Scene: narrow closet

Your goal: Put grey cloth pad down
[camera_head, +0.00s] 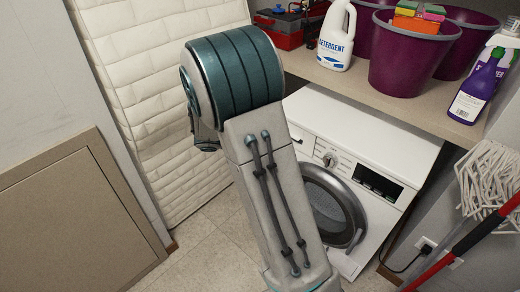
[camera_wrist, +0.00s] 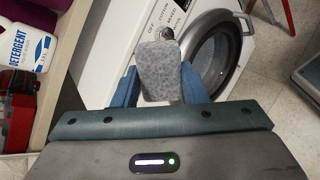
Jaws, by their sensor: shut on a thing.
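The grey cloth pad (camera_wrist: 158,72) shows in the wrist view as a speckled grey rounded piece. It sits between the two blue fingers of my gripper (camera_wrist: 158,90), which is shut on it. The pad is held in the air, with the front of the white washing machine (camera_wrist: 115,45) behind it. In the head view my arm covers the middle, and the gripper and pad are hidden; the washing machine (camera_head: 330,125) stands behind and right of my arm, its round door closed.
A shelf (camera_head: 400,100) above the washer holds a detergent bottle (camera_head: 337,38), purple buckets (camera_head: 405,60), a purple spray bottle (camera_head: 475,90) and a red toolbox (camera_head: 285,28). A mop (camera_head: 488,180) stands at the right. A padded white panel (camera_head: 165,95) leans at left. Floor (camera_head: 195,250) shows below.

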